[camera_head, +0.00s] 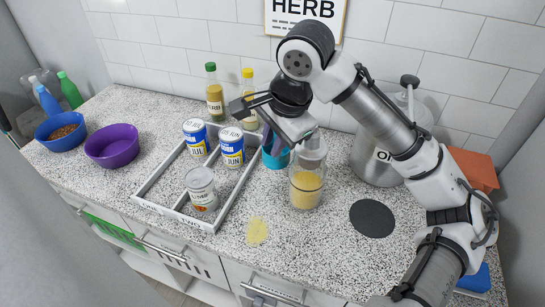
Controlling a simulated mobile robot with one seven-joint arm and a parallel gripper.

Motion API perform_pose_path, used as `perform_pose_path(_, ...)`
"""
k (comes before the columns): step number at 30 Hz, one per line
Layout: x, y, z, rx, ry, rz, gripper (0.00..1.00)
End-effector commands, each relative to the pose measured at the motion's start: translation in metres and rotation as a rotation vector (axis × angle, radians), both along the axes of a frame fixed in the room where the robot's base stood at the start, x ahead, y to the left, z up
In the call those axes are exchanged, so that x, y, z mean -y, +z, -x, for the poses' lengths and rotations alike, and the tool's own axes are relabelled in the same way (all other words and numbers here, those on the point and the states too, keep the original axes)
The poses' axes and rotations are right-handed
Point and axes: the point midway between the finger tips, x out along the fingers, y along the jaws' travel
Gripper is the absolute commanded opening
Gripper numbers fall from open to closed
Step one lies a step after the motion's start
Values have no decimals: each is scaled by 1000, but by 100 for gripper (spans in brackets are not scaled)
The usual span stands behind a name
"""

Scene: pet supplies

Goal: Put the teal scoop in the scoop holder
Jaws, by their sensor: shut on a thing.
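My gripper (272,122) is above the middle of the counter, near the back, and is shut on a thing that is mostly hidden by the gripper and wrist. A teal cup-like thing (276,159) stands just below it, behind and left of a glass jar. A thin darker strip shows at its upper left, under the gripper. I cannot tell which teal part is the scoop and which is the holder, nor whether the held thing touches the cup-like thing.
The glass jar (307,186) with yellow contents stands close to the right. A divided white tray (149,183) with several cans lies left. Two bottles (214,97) stand behind. A metal canister (372,160), dark round mat (371,218) and purple bowl (112,146) stand farther off.

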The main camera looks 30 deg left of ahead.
Motion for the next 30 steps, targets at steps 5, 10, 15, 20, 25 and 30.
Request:
perform_pose_path(5, 0, -16, 0, 0, -1, -1, 0)
perform_pose_path(10, 0, -40, 0, -2, -2, 1, 0)
perform_pose_path(15, 0, -57, 0, -1, 1, 0, 0)
perform_pose_path(20, 0, -58, 0, 1, 1, -1, 0)
perform_pose_path(25, 0, -60, 0, 1, 1, -1, 0)
perform_pose_path(30, 0, -61, 0, 1, 1, -1, 30)
